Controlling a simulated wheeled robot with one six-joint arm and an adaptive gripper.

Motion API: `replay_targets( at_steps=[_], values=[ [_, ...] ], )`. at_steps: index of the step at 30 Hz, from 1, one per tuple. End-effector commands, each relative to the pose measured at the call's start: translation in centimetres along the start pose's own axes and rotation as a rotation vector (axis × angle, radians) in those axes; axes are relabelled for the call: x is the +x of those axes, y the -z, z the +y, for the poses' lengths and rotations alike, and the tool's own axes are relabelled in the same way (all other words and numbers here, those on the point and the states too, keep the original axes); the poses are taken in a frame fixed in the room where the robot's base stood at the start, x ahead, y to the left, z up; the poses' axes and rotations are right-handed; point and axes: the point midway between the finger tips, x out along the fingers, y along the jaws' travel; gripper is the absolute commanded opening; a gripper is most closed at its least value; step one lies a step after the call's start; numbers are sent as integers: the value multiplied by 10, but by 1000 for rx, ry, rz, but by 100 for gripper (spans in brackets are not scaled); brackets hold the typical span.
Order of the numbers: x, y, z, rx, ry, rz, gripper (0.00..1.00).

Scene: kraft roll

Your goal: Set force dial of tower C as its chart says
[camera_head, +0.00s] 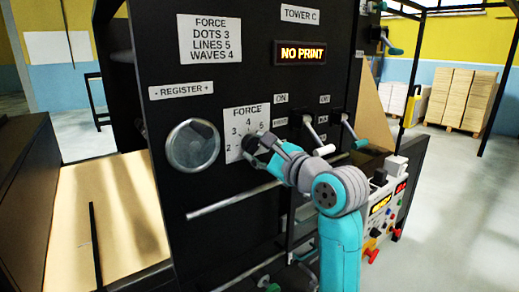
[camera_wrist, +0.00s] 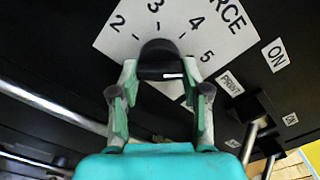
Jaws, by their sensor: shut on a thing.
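The force dial plate (camera_head: 236,126) is white and marked 2 to 5 on the black front of tower C, named by a label (camera_head: 300,14). In the wrist view, the black dial knob (camera_wrist: 158,52) sits between the fingertips of my gripper (camera_wrist: 160,74), which is shut on it. A short white mark shows by the knob's lower right; I cannot tell surely which number the knob points at. In the head view my gripper (camera_head: 258,145) covers the knob. The chart (camera_head: 210,39) reads DOTS 3, LINES 5, WAVES 4. The display (camera_head: 301,53) reads NO PRINT.
A register handwheel (camera_head: 193,145) is left of the dial. Levers (camera_head: 316,130) stand close on the right, with ON and PRINT labels. A metal bar (camera_head: 235,200) runs below my gripper. A control box (camera_head: 385,205) with buttons is at lower right.

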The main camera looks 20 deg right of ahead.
Motion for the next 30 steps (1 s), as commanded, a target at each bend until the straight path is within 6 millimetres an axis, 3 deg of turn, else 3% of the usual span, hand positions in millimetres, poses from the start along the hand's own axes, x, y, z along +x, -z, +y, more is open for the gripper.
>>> replay_targets(
  at_steps=[10, 11, 13, 14, 24, 30],
  values=[
    [0, 2, 2, 3, -4, 5, 12],
    [0, 2, 2, 3, -4, 5, 52],
    [0, 2, 1, 2, -3, 4, 69],
    [0, 2, 1, 2, -3, 4, 72],
    [-2, 1, 0, 1, -1, 2, 72],
    [-24, 1, 0, 0, 1, 1, 72]
  ],
)
